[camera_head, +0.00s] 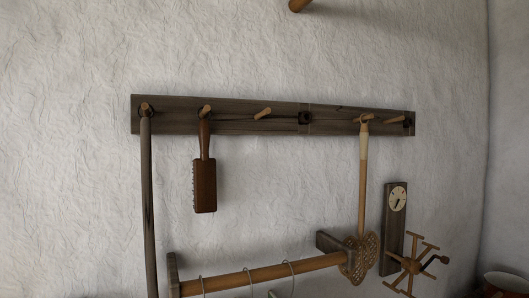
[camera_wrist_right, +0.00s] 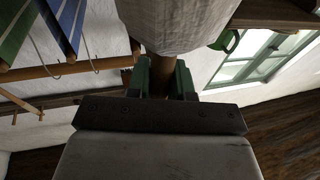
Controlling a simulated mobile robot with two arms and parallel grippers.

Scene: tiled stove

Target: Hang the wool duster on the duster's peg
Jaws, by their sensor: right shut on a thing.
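In the right wrist view, my right gripper (camera_wrist_right: 162,76) is shut, its green fingers on either side of a brown wooden handle. A pale, thick, woolly-looking head (camera_wrist_right: 178,25) rises beyond the fingers; I take this as the wool duster. Its far end is cut off by the frame. In the head view, a dark wooden peg rail (camera_head: 235,115) is fixed to the white wall. A bare peg (camera_head: 263,113) sticks out near its middle, and another bare peg (camera_head: 396,120) is near its right end. No label marks the duster's peg. Neither gripper shows in the head view.
A dark pole (camera_head: 149,200) stands or hangs at the left peg. A brown brush (camera_head: 205,185) hangs beside it, and a carpet beater (camera_head: 362,185) hangs further right. Below is a wooden rod (camera_head: 265,275) with rings. A dial board (camera_head: 394,230) and spoked wooden winder (camera_head: 413,265) are at right.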

